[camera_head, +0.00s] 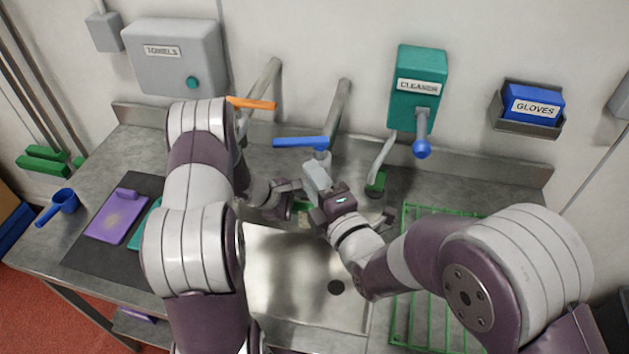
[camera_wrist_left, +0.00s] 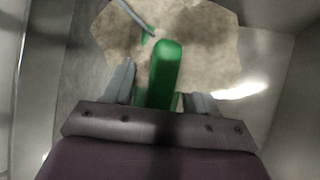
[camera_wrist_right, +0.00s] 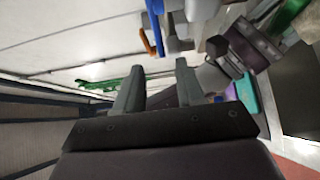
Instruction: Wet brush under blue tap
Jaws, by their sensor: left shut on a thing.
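My left gripper (camera_wrist_left: 158,88) is shut on the green handle of the brush (camera_wrist_left: 165,72), over the metal sink (camera_head: 285,275). In the head view only a little green of the brush (camera_head: 302,206) shows between the arms; its bristles are hidden. The blue tap lever (camera_head: 300,142) sits at the back of the sink, level and pointing left. My right gripper (camera_head: 316,178) is just below and in front of the blue tap. Its fingers stand apart and empty in the right wrist view (camera_wrist_right: 158,75), where the blue lever (camera_wrist_right: 153,25) lies beyond them. I cannot tell if water flows.
An orange tap lever (camera_head: 252,103) is left of the blue one. A teal cleaner dispenser (camera_head: 417,85) hangs at right. A green rack (camera_head: 415,320) lies right of the sink. A dark mat (camera_head: 90,250) bears a purple board (camera_head: 117,220); a blue scoop (camera_head: 58,205) is farther left.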

